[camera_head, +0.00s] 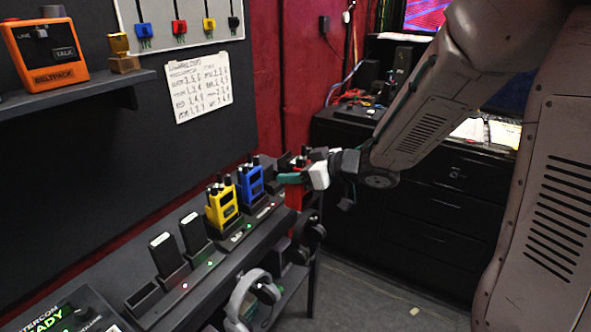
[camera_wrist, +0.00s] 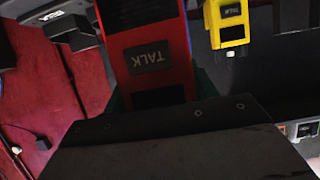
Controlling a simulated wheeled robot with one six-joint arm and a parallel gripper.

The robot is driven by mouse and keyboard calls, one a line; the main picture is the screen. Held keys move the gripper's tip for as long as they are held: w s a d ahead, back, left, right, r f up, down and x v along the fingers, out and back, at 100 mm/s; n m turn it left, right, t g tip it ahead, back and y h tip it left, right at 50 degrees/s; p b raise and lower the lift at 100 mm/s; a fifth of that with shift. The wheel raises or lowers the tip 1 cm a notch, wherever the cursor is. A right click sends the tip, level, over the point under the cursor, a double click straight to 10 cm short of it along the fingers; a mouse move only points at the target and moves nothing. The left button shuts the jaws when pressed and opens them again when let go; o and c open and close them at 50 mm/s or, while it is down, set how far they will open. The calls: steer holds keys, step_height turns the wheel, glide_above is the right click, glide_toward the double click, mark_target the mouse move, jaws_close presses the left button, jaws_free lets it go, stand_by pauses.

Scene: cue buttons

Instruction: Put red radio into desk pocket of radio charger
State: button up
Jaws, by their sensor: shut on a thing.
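The red radio (camera_head: 297,196) is at the far right end of the charger row, partly hidden by my gripper. My gripper (camera_head: 300,180) is shut on it, with teal fingers at its sides. In the wrist view the red radio (camera_wrist: 150,28) fills the top middle, its TALK button upside down, between the fingers (camera_wrist: 158,92). The radio charger (camera_head: 180,278) is a dark row of pockets along the shelf. I cannot tell whether the radio's base is in a pocket or above it, and the pocket labels are too small to read.
A blue radio (camera_head: 250,182) and a yellow radio (camera_head: 222,207) stand in pockets left of my gripper. Two black units (camera_head: 193,232) stand further left, beside an empty pocket (camera_head: 142,297). Headsets (camera_head: 250,295) hang below the shelf edge. Black drawers (camera_head: 440,210) stand to the right.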

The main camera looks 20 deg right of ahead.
steer(key=shift+r, duration=0.1)
steer(key=shift+r, duration=3.65)
